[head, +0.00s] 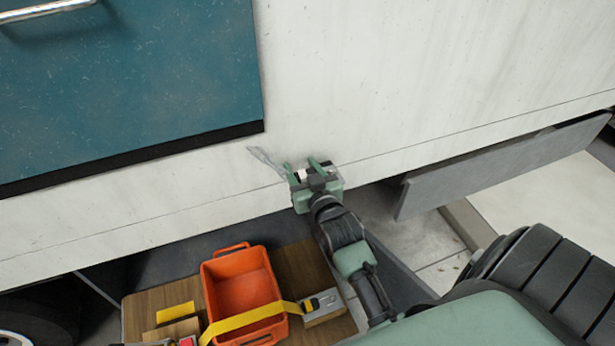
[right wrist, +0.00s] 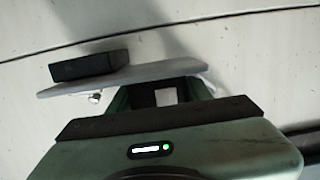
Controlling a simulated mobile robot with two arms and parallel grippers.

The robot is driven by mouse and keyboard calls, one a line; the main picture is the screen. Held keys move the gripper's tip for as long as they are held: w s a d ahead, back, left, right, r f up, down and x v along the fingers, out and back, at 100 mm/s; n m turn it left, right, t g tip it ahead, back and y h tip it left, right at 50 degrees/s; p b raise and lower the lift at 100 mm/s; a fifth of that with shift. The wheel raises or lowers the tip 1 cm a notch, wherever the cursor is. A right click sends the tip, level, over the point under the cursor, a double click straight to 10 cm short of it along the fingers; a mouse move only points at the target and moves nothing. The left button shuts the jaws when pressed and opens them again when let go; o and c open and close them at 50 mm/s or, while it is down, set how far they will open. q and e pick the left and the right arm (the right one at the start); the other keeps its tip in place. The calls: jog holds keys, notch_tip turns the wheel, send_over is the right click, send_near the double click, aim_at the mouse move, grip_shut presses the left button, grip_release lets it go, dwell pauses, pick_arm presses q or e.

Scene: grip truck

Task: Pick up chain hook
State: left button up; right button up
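A thin grey piece (head: 262,155), perhaps the chain hook, shows against the white truck side just left of my right gripper's fingertips. I cannot make out a hook shape. My right gripper (head: 304,168) is raised near the lower part of the truck side, its two green fingers apart, with white showing between them. In the right wrist view, a flat grey piece (right wrist: 130,78) runs across in front of the right gripper (right wrist: 163,92). A black block (right wrist: 88,66) lies along it and a small metal knob (right wrist: 94,98) is below. Contact cannot be told. My left gripper is not in view.
A teal cabinet (head: 130,80) stands out at the upper left of the white truck side (head: 420,70). Below, an orange bin (head: 240,280) sits on a wooden surface (head: 295,265) with a yellow strap (head: 240,320) across it. A grey panel (head: 490,165) projects at right.

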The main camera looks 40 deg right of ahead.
aim_at(296, 151)
jog(key=shift+c, duration=0.8)
jog(key=shift+r, duration=0.1)
jog(key=shift+r, duration=0.2)
notch_tip(296, 151, up, 3)
jog(key=shift+r, duration=0.1)
jog(key=f+b+v, duration=0.2)
jog(key=b+v, duration=0.1)
jog(key=v, duration=1.4)
jog(key=shift+s+a+f+b, duration=0.25)
jog(key=shift+s+f+b, duration=0.1)
jog(key=shift+s+f, duration=0.2)
